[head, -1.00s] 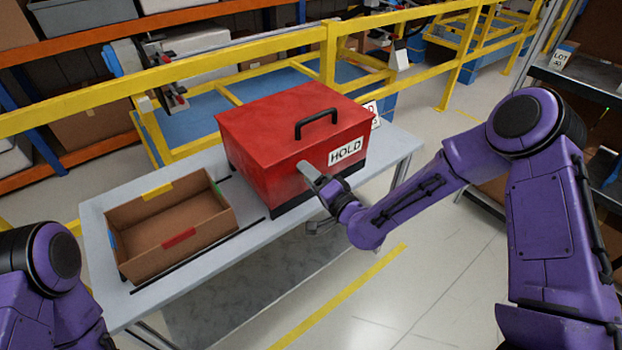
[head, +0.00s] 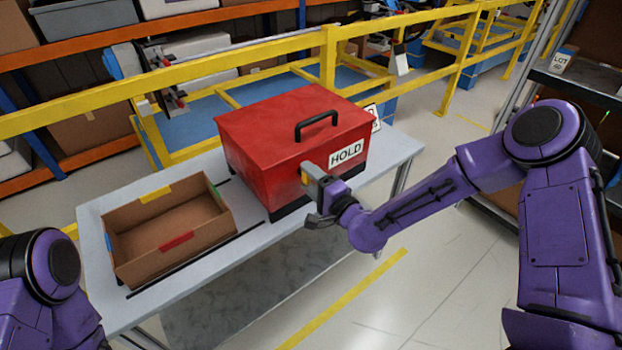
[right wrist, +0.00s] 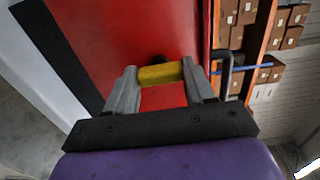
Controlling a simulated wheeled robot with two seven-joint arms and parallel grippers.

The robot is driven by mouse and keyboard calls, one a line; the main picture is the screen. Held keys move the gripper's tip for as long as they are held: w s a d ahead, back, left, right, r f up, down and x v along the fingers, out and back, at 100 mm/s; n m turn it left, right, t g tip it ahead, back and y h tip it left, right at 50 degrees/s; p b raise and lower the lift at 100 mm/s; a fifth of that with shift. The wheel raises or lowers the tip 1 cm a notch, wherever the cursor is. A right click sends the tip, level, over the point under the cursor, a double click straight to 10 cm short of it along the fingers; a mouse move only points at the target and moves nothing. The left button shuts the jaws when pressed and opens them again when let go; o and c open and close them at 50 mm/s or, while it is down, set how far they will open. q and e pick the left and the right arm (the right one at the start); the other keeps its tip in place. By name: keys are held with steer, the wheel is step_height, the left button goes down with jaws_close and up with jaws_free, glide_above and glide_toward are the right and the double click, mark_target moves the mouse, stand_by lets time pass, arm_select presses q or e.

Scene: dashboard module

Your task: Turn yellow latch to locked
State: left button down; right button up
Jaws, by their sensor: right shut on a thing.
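The red box (head: 262,150) with a black top handle and a HOLD label stands on the grey table. The yellow latch (head: 304,178) is on its front face, mostly hidden by my right gripper (head: 312,188) in the head view. In the right wrist view the yellow latch (right wrist: 160,74) lies between the two grey fingers of my right gripper (right wrist: 163,85), which is shut on it. The latch lies nearly crosswise there, with a dark round spot behind it on the red face. My left gripper is out of the head view; only my left arm shows.
An open cardboard box (head: 165,228) with colored tape marks stands left of the red box on the grey table (head: 262,238). A yellow railing (head: 240,69) runs behind the table. The floor in front is clear.

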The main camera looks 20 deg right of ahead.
steer(key=o, duration=1)
steer(key=shift+o, duration=0.2)
steer(key=b+v, duration=0.2)
steer(key=v, duration=0.8)
steer(key=shift+s, duration=0.25)
steer(key=shift+d, duration=0.15)
